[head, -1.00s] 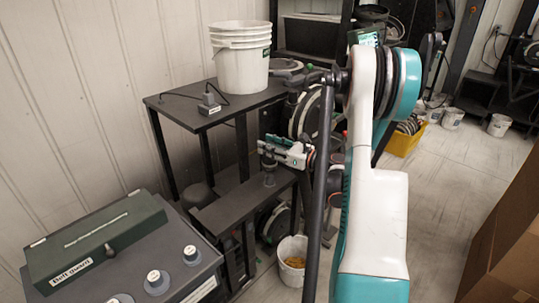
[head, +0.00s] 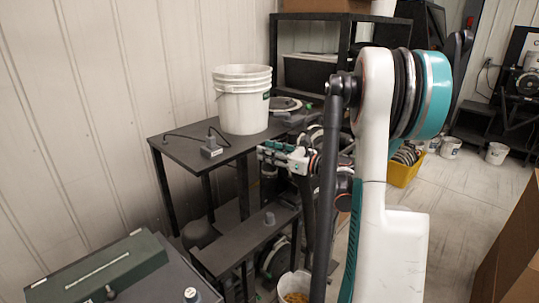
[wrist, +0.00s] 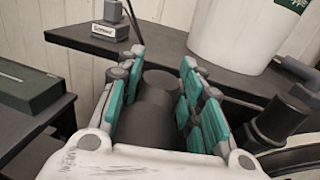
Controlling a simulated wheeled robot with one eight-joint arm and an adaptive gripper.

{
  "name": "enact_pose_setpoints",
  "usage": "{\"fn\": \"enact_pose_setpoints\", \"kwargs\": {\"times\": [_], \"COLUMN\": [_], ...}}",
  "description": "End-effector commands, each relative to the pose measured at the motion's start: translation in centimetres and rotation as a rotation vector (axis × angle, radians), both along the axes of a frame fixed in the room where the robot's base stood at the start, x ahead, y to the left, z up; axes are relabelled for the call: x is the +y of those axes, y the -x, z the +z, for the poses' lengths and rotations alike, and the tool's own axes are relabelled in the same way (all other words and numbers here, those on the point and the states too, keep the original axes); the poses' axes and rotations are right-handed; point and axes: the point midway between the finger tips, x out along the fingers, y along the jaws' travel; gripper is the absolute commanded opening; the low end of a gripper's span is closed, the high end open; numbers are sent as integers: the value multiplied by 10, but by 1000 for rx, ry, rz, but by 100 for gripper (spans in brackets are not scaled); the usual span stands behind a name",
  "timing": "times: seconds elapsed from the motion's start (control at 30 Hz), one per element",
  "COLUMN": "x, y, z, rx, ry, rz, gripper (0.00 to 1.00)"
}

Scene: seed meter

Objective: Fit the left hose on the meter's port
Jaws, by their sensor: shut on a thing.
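My gripper (head: 284,156) is in the middle of the head view, in front of the dark stand. Its teal-padded fingers are shut on a dark grey cylinder, likely a hose end, which shows between the pads in the wrist view (wrist: 157,108). Part of the cylinder hangs below the fingers in the head view. Another dark cylindrical part (wrist: 284,116) is right of the fingers in the wrist view. I cannot tell which part is the meter's port.
The stand's upper top (head: 177,150) carries a white bucket (head: 243,108) and a small grey labelled box with a cord (head: 211,147). The lower shelf (head: 235,246) is mostly bare. A green-lidded panel (head: 95,272) is at front left, a cardboard box (head: 510,245) at right.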

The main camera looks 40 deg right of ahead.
Motion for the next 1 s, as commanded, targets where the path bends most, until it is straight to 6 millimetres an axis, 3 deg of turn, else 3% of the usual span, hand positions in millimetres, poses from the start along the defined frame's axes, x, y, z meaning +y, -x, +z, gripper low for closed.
{"fn": "enact_pose_setpoints", "kwargs": {"times": [1.0], "x": [0], "y": [0], "z": [46], "rx": [-1], "ry": [0], "rz": [0], "gripper": [2]}}
